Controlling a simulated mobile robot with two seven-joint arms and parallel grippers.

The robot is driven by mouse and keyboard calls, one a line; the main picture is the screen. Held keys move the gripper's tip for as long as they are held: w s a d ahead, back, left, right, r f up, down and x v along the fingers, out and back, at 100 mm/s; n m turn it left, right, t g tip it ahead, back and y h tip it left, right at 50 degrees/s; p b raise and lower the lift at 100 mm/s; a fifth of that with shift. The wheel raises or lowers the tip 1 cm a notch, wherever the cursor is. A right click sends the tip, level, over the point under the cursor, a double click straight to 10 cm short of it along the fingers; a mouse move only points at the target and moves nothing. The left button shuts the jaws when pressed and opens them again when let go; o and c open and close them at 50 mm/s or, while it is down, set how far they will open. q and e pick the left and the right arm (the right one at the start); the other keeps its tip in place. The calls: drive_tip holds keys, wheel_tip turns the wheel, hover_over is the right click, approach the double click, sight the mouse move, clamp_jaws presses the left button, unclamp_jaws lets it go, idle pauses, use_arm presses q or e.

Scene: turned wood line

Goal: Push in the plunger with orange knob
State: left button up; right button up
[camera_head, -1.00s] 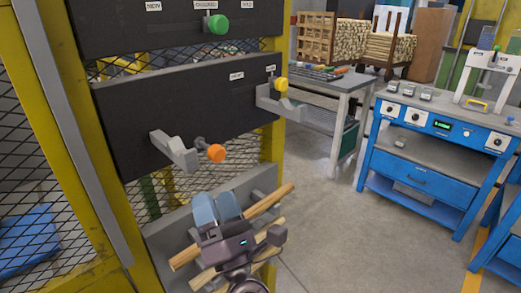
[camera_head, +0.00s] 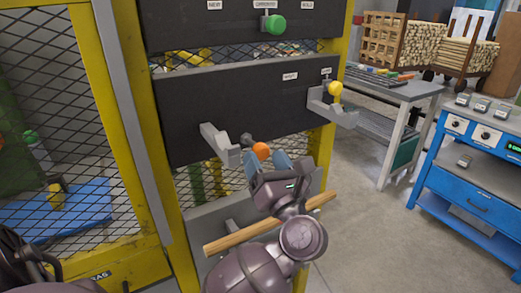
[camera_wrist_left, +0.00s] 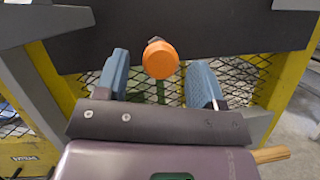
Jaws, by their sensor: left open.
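The orange knob (camera_head: 261,150) of the plunger sits at the lower edge of the dark middle panel (camera_head: 235,112), right of a grey bracket (camera_head: 219,146). My left gripper (camera_head: 267,161) is open just in front of and below the knob, its blue fingers on either side of it in the picture. In the left wrist view the knob (camera_wrist_left: 160,59) appears between the two open fingers (camera_wrist_left: 160,72), near their tips, with a gap on each side. The plunger's shaft is mostly hidden behind the knob. My right gripper is not in view.
A yellow knob (camera_head: 335,88) with a grey bracket is on the panel's right, and a green knob (camera_head: 274,24) is on the panel above. A wooden rod (camera_head: 232,239) lies below, partly behind my left arm. A blue workbench (camera_head: 468,190) stands right, across open floor.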

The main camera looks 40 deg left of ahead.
sight(253, 144)
use_arm(q)
drive_tip(key=shift+x, duration=1.35)
clamp_jaws()
drive_tip(key=shift+w+a, duration=0.3)
drive_tip(key=shift+a, duration=0.45)
drive_tip(key=shift+w+a, duration=0.35)
drive_tip(key=shift+a, duration=0.4)
unclamp_jaws()
